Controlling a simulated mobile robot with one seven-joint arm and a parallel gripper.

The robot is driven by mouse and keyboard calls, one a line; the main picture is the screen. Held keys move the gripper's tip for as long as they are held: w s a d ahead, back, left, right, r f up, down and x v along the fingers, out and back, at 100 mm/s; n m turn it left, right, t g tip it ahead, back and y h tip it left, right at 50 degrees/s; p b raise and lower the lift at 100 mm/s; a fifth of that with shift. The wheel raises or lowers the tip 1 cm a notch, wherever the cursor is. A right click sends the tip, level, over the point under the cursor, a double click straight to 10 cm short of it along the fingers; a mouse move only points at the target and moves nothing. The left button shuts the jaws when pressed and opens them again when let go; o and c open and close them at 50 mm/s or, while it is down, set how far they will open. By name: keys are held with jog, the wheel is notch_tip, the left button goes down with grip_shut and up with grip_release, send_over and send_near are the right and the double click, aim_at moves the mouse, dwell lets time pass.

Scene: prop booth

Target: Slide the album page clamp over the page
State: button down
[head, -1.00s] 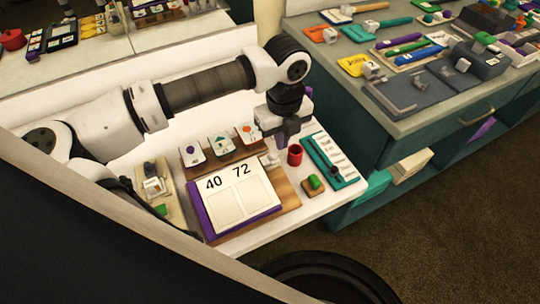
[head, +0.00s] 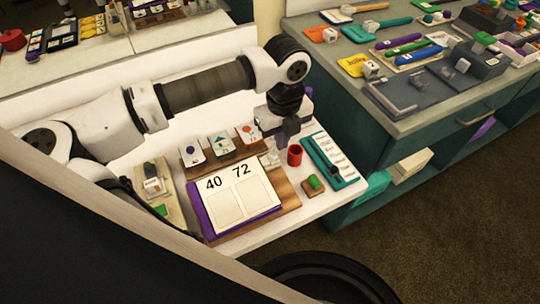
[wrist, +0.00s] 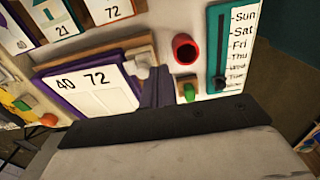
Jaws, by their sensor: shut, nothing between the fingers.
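The album page (head: 240,196) is a white sheet numbered 40 and 72, lying on a purple backing on a wooden board (head: 285,188). It also shows in the wrist view (wrist: 95,97). A small pale grey piece, seemingly the clamp (head: 271,158), stands at the page's upper right corner on the board. It shows in the wrist view (wrist: 143,68) just beside the page. My gripper (head: 281,143) points down just above and right of this piece, shut and empty. Its fingers (wrist: 156,88) hide part of the board; I cannot tell whether they touch the piece.
A red cup (head: 294,155) stands close right of my gripper. A green button block (head: 314,184) and a teal weekday board (head: 332,162) lie further right. Several picture cards (head: 221,146) stand behind the page. A beige switch box (head: 153,185) is at the left.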

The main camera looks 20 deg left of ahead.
jog(key=shift+f, duration=0.1)
dwell(0.4)
jog(key=shift+f+b, duration=1.6)
jog(key=shift+b, duration=0.7)
jog(key=shift+s+a+b, duration=0.3)
jog(key=shift+s+a, duration=0.15)
jog(key=shift+s, duration=0.15)
jog(key=shift+w+d+r+p, duration=0.1)
jog(key=shift+r+p, duration=0.45)
jog(key=shift+r, duration=1)
jog(key=shift+w+d+r+p, duration=0.1)
jog(key=shift+r+p, duration=0.4)
jog(key=shift+r, duration=1)
